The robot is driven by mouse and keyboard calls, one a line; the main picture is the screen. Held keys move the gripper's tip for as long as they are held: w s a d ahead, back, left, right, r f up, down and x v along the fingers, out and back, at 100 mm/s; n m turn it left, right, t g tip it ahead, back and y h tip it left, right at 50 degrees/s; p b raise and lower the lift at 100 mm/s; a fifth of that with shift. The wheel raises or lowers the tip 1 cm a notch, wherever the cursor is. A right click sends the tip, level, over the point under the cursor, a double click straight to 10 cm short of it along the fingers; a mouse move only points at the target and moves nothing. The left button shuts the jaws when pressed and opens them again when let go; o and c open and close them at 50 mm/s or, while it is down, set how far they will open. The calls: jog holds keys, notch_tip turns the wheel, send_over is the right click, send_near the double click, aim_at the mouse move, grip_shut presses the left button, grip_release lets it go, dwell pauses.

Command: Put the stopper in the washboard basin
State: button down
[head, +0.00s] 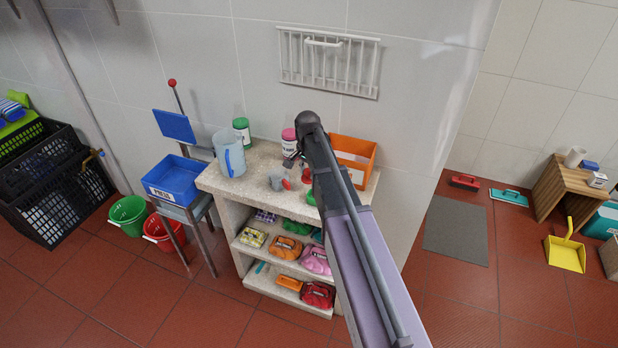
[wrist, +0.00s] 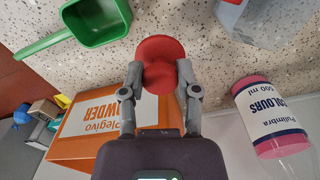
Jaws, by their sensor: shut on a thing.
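The red rubber stopper (wrist: 160,52) is in the wrist view, round with a narrower waist. My gripper (wrist: 160,78) is shut on it, one finger on each side, over the speckled stone top. A bit of the red stopper (head: 305,173) also shows in the head view, beside my arm above the shelf unit's stone top (head: 228,184). My arm hides most of the gripper there. I cannot tell whether the stopper touches the stone. No washboard basin can be made out in either view.
Close around the gripper are a green scoop (wrist: 100,22), an orange powder box (wrist: 85,130) and a pink-capped jar (wrist: 270,115). Red floor is open at the front left.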

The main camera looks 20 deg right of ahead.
aim_at(309, 177)
jog(key=shift+w, duration=0.1)
jog(key=shift+w+d, duration=0.15)
jog(key=shift+w, duration=0.1)
jog(key=shift+w+d+f+b, duration=0.15)
jog(key=shift+w+f+b, duration=0.1)
jog(key=shift+f+b, duration=1.6)
jog(key=shift+f, duration=0.15)
jog(key=shift+c, duration=1.7)
grip_release()
notch_tip(309, 177, up, 12)
jog(key=p, duration=1.2)
jog(key=shift+r, duration=0.2)
